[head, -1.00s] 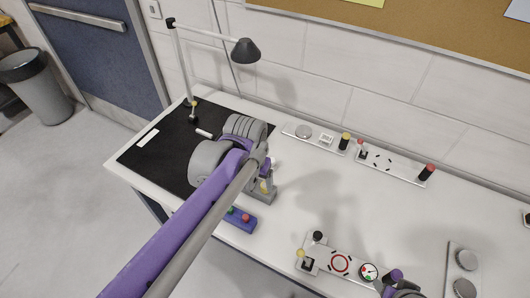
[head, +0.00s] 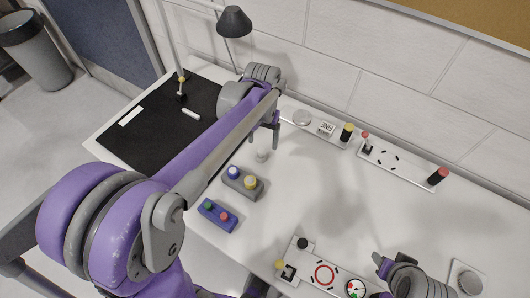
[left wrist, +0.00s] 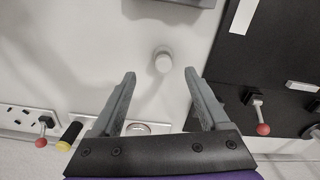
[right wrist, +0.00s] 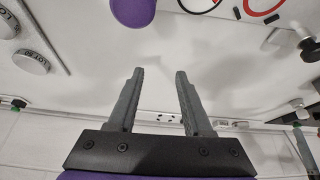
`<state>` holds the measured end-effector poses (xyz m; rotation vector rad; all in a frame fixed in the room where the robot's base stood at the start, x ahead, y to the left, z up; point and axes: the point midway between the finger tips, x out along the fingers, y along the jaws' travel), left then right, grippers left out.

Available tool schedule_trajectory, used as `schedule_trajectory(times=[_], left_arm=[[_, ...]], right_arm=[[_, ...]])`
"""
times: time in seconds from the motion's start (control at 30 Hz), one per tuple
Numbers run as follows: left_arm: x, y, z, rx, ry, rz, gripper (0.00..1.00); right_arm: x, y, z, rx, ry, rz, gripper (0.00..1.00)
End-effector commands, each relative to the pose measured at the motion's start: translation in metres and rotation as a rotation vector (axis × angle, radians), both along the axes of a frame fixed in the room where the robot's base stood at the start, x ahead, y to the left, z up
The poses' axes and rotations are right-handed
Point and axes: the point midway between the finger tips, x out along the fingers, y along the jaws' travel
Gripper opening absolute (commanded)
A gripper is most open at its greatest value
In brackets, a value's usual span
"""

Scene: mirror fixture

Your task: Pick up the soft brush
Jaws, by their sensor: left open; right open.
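I cannot tell for certain which thing is the soft brush. A small pale upright piece (head: 262,156) stands on the white table below my left gripper; it also shows as a pale round-topped piece in the left wrist view (left wrist: 163,61), beyond and between the fingertips. My left gripper (head: 264,142) points down above it, open and empty; its spread fingers also show in the left wrist view (left wrist: 160,76). A small white stick (head: 190,114) lies on the black mat (head: 150,150). My right gripper (right wrist: 156,72) is open and empty, over the table's right side.
A grey box with knobs (head: 243,182) and a blue button box (head: 217,215) sit near the front edge. A desk lamp (head: 235,22) stands at the back left. Switch panels (head: 397,163) line the back. The table's middle is clear.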

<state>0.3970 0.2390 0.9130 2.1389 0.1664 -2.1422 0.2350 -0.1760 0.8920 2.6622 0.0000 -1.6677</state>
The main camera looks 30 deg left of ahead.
Motion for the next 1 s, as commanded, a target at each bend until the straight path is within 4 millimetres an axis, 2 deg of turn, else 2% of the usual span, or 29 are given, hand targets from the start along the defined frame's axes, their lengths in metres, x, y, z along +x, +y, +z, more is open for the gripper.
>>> schedule_trajectory(times=[0.1,0.33,0.6,0.9,0.93,1.0], left_arm=[[0.000,0.000,-0.019,0.000,0.000,0.000,0.79],[0.001,0.001,-0.037,0.000,0.000,0.000,0.79],[0.003,0.005,-0.075,0.000,0.000,-0.001,0.79],[0.003,0.005,-0.081,0.000,-0.001,-0.001,0.79],[0.003,0.005,-0.081,0.000,-0.001,-0.001,0.77],[0.003,0.005,-0.081,0.000,-0.001,-0.001,0.64]], right_arm=[[-0.001,0.000,-0.003,0.000,0.001,0.000,0.50],[-0.001,0.000,-0.004,0.000,0.002,0.000,0.50],[-0.001,0.000,-0.006,0.000,0.002,0.000,0.50],[-0.001,0.000,-0.006,0.000,0.003,0.000,0.50],[-0.001,0.000,-0.006,0.000,0.003,0.000,0.50],[-0.001,0.000,-0.006,0.000,0.002,0.000,0.50]])
